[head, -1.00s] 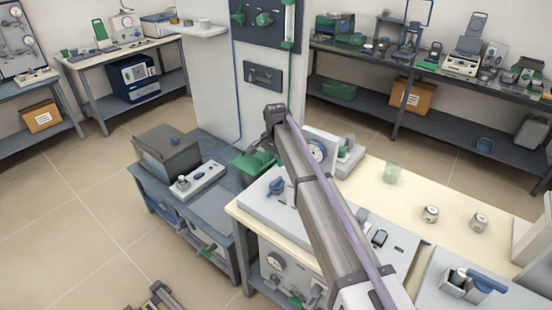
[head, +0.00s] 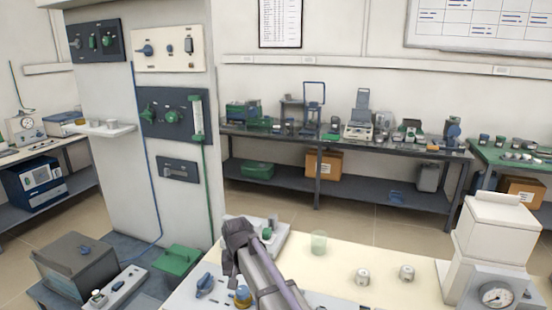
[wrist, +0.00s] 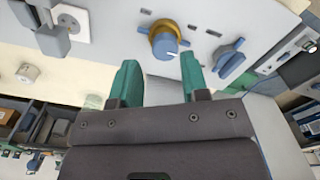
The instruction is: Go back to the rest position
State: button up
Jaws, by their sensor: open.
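My gripper (wrist: 160,80) shows in the wrist view with its two green fingers apart and nothing between them. Beyond the fingertips is a light grey panel (wrist: 95,15) with a brass-ringed knob (wrist: 164,42) and a blue lever handle (wrist: 230,60). The fingers look apart from the knob, though the exact gap is hard to judge. The blue handle (head: 205,285) and brass knob (head: 243,296) show there left of the arm.
The cream bench (head: 330,285) holds a pale green beaker (head: 318,243), two small metal pots (head: 363,277) (head: 407,274) and a white instrument with a dial (head: 495,250). A white column (head: 115,180) stands at left. A dark box (head: 78,262) sits beside it.

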jog(key=s+d, duration=0.5)
jog(key=d, duration=0.4)
jog(key=s+d+m, duration=0.1)
jog(key=s+d, duration=0.5)
jog(key=d, duration=0.4)
jog(key=s+d+m, duration=0.1)
jog(key=s+d, duration=0.5)
jog(key=d, duration=0.4)
jog(key=shift+s+d, duration=0.25)
